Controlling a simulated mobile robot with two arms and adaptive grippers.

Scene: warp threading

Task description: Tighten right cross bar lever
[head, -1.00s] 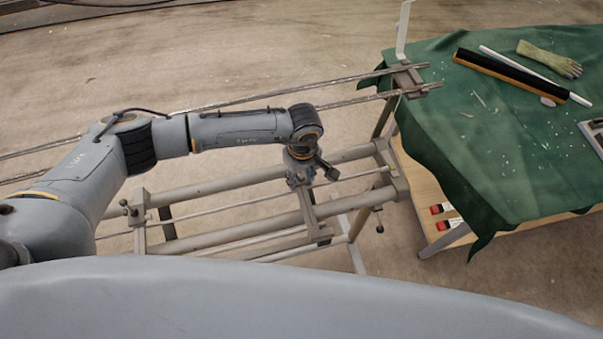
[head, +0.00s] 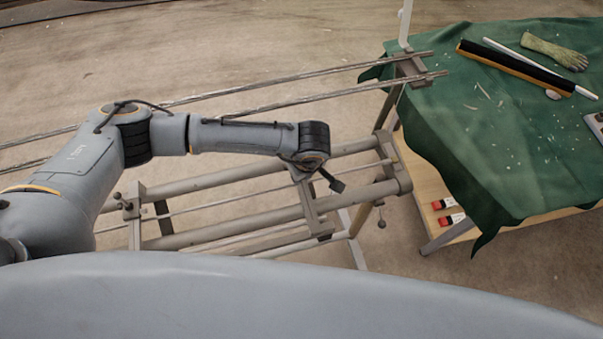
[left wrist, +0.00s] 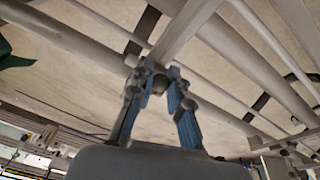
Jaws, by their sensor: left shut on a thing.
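The right cross bar (head: 312,208) of the metal frame spans its long tubes in the head view. It also shows in the left wrist view (left wrist: 188,32), running up from between the fingers. My left gripper (left wrist: 157,80) is at the end of this bar, its blue-padded fingers on either side of a small dark lever part (left wrist: 159,84) and shut on it. The lever's full length and angle cannot be made out. My right gripper is not in view.
A left cross bar (head: 135,228) with a small knob stands further left on the frame. Two long rails (head: 350,95) run behind my arm. A table with a green cloth (head: 465,130) at the right holds a glove (head: 553,52) and rods.

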